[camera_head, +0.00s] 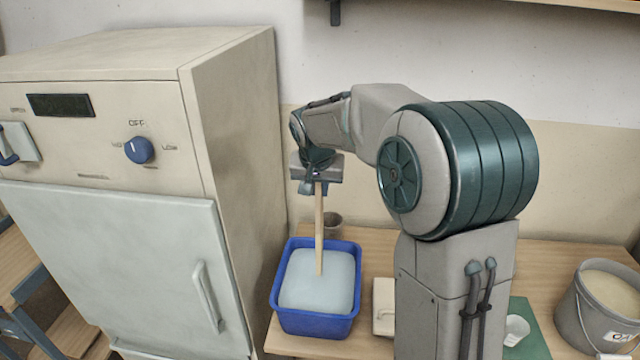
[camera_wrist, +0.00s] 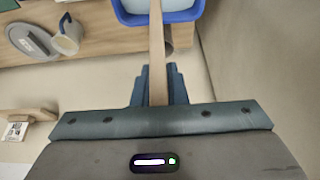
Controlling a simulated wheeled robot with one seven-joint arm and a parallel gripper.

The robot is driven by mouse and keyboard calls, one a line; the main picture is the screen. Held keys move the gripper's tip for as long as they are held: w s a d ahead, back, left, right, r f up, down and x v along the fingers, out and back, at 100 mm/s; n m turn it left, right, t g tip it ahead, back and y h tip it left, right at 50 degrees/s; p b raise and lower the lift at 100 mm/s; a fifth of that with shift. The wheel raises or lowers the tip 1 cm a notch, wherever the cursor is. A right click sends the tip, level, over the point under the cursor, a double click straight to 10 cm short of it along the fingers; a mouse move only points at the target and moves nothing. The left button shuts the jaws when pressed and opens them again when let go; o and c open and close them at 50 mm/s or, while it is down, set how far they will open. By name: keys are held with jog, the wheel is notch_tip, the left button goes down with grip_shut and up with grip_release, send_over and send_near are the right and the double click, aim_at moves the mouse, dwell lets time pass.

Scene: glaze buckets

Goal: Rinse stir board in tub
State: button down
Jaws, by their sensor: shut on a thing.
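The stir board (camera_head: 319,226) is a long, narrow strip of pale wood. My gripper (camera_head: 315,187) is shut on its upper end and holds it upright above the tub. The blue tub (camera_head: 315,324) stands on the table and holds pale, bluish-white water (camera_head: 300,288). The board's lower end meets or dips into the water; how deep I cannot tell. In the wrist view the board (camera_wrist: 157,50) runs from my gripper (camera_wrist: 157,90) toward the blue tub (camera_wrist: 128,15) at the top.
A large cream kiln (camera_head: 230,130) stands close left of the tub. A small grey-brown cup (camera_head: 333,224) is behind the tub. A pale block (camera_head: 384,305) lies right of it. A grey bucket (camera_head: 590,320) of cream glaze stands far right, and a small white cup (camera_head: 516,330) sits on a green mat (camera_head: 535,343).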

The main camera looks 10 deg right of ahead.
aim_at(319, 223)
jog(key=shift+f+b, duration=4.3)
jog(key=shift+f, duration=1.25)
